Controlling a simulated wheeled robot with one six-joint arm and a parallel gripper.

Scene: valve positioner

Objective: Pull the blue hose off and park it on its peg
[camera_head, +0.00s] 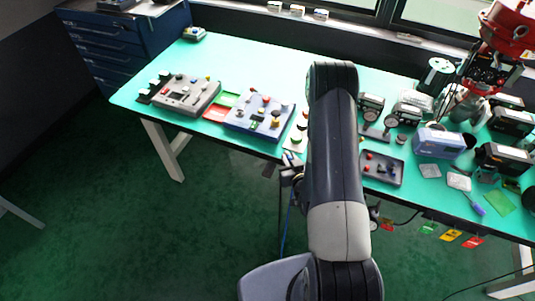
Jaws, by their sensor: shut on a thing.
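My gripper (291,172) is at the table's front edge, just left of my dark arm, which hides part of it. It is small in this view and looks shut on the blue hose (285,232). The hose shows as a thin blue line hanging from beside the gripper down toward the floor. The hose's upper end and the exact grip on it are too small to make out. I cannot pick out the hose's peg or its fitting; my arm covers the part of the table right of the gripper.
The green-topped table (262,72) carries a grey panel (186,95) and a blue-grey panel with knobs (259,117) at left. Gauges, a dark tray (381,168) and a blue box (439,142) crowd the right. Coloured tags (451,235) hang at the front. The back middle is clear.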

